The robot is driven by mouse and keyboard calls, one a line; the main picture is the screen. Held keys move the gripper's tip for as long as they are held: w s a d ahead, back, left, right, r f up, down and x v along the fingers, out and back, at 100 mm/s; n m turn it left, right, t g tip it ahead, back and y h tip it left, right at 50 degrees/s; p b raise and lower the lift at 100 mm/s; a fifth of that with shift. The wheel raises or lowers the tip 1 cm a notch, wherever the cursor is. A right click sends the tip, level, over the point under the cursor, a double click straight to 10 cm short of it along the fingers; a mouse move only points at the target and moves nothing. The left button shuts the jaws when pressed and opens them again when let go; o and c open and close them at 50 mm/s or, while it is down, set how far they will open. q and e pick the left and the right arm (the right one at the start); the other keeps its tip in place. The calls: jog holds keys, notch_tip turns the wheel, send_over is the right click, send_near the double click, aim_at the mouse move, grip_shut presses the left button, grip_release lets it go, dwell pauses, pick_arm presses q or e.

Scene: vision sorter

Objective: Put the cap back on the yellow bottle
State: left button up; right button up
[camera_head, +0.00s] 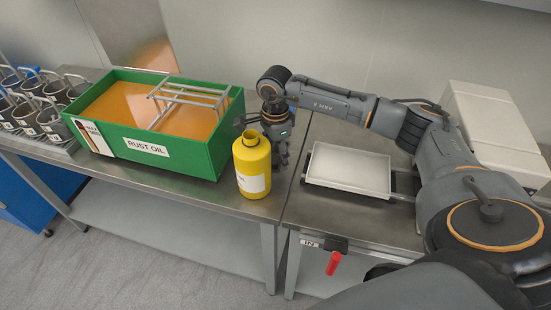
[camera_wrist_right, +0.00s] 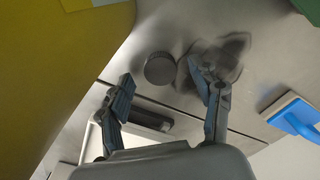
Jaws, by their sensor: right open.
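The yellow bottle (camera_head: 253,180) stands upright near the front edge of the metal table, its open neck bare, a white label on its side. In the right wrist view its yellow side (camera_wrist_right: 60,70) fills the left. A dark round cap (camera_wrist_right: 160,68) lies on the metal surface, apart from the bottle; the head view does not show it. My right gripper (camera_head: 280,153) points down just right of and behind the bottle. In the wrist view its spread fingers (camera_wrist_right: 164,78) are empty, with the cap seen between and just beyond the fingertips. My left gripper is out of view.
A green RUST OIL tub (camera_head: 200,157) with a metal rack (camera_head: 188,105) stands left of the bottle. A white tray (camera_head: 348,187) sits to the right. Several metal cups (camera_head: 52,125) stand far left. A blue-handled item (camera_wrist_right: 297,118) shows in the wrist view.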

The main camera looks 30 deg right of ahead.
aim_at(275, 159)
jog(key=shift+f, duration=0.45)
jog(key=c, duration=0.9)
notch_tip(275, 159, up, 10)
jog(key=b, duration=0.1)
